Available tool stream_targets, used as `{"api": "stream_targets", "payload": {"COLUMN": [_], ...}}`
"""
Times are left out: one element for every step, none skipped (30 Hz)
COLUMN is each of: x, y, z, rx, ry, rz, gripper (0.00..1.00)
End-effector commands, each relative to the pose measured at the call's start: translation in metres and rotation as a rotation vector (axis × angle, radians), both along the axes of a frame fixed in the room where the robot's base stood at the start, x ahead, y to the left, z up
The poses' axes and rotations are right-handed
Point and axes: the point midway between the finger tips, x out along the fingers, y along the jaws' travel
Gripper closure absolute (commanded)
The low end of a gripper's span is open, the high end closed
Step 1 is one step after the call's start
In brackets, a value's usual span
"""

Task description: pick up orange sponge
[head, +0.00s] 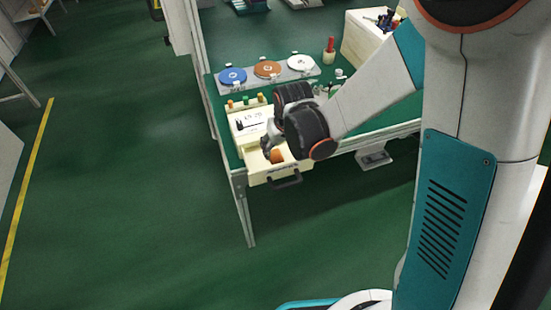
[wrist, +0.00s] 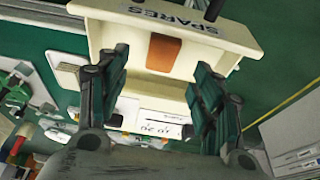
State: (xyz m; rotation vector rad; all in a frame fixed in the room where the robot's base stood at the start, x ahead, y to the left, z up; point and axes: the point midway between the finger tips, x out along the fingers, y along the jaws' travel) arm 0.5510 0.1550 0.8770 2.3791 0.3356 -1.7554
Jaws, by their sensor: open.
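The orange sponge (wrist: 163,52) lies inside an open cream drawer (wrist: 205,77) labelled SPARES. In the head view the sponge (head: 277,156) shows as a small orange patch in the drawer (head: 263,177), partly hidden by my arm. My gripper (wrist: 158,85) is open and empty, its two dark green fingers pointing at the drawer. The sponge appears between and beyond the fingertips, apart from both. In the head view my gripper (head: 270,145) is over the drawer, mostly hidden behind my own wrist.
The drawer's black handle (head: 286,180) faces the aisle. Blue, orange and white discs (head: 267,69) sit in a row at the back of the green bench. A red-handled tool stands in a small cup (head: 329,57). The green floor (head: 130,180) left of the bench is clear.

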Motion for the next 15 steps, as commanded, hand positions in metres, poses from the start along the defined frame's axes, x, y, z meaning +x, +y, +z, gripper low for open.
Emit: {"api": "stream_targets", "payload": {"x": [0.003,0.003,0.004,0.004,0.005,0.005,0.005,0.006,0.007,0.007,0.008,0.009,0.010,0.012,0.014], "y": [0.001,0.001,0.001,0.001,0.001,0.001,0.002,0.002,0.002,0.003,0.003,0.005,0.005,0.006,0.008], "z": [-0.008,-0.011,-0.014,-0.015,-0.016,-0.017,-0.018,-0.019,-0.022,-0.024,-0.027,-0.032,-0.036,-0.040,-0.047], "rx": [0.000,0.000,0.000,0.000,0.000,0.000,0.000,0.000,0.000,0.000,0.000,0.000,0.000,0.000,0.000], "ry": [0.000,0.000,0.000,0.000,0.000,0.000,0.000,0.000,0.000,0.000,0.000,0.000,0.000,0.000,0.000], "rz": [0.000,0.000,0.000,0.000,0.000,0.000,0.000,0.000,0.000,0.000,0.000,0.000,0.000,0.001,0.001], "gripper": [0.40,0.40,0.40,0.40,0.40,0.40,0.40,0.40,0.40,0.40,0.40,0.40,0.40,0.40,0.40]}}
